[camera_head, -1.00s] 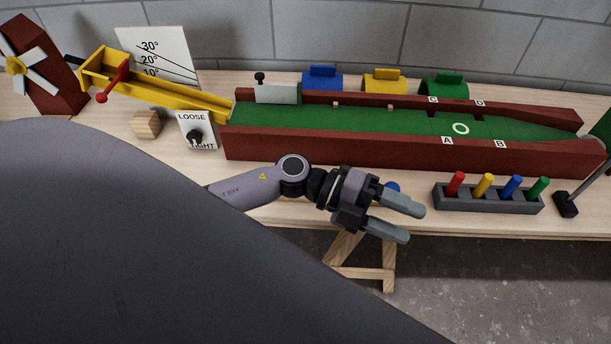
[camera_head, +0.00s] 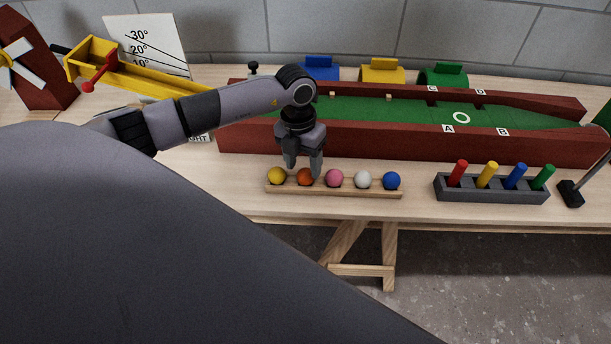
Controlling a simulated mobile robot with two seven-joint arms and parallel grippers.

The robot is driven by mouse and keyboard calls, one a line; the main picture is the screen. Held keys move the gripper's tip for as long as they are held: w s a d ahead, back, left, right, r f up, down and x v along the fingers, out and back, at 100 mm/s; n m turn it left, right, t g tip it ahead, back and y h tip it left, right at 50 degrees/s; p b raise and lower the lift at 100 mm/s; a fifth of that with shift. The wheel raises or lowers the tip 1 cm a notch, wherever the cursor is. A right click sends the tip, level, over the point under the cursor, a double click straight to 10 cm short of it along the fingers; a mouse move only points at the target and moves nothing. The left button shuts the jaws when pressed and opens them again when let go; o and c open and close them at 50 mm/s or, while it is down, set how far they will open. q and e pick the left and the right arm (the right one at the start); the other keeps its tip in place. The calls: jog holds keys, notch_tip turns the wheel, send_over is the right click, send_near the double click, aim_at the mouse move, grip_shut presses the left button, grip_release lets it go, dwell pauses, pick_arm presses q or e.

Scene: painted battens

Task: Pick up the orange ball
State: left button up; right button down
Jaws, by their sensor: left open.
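The orange ball (camera_head: 305,178) sits in a wooden rack (camera_head: 350,191) near the table's front edge, second from the left. A yellow ball (camera_head: 277,175) is on its left and a pink ball (camera_head: 334,177) on its right. My left gripper (camera_head: 303,170) points down at the orange ball, with its fingers open. One finger hangs at the upper left of the ball and the other at its right, overlapping it in the picture. I cannot tell whether the fingers touch the ball. My right gripper is not in view.
A white ball (camera_head: 363,179) and a blue ball (camera_head: 392,181) fill the rack's right side. A green track with red walls (camera_head: 400,144) runs behind. A grey peg holder (camera_head: 490,192) stands to the right. A yellow chute (camera_head: 150,83) is at the back left.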

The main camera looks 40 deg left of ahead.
pick_arm(q)
jog(key=shift+d+f, duration=0.15)
jog(key=shift+f, duration=1.3)
jog(key=c, duration=0.8)
jog(key=shift+r, duration=0.15)
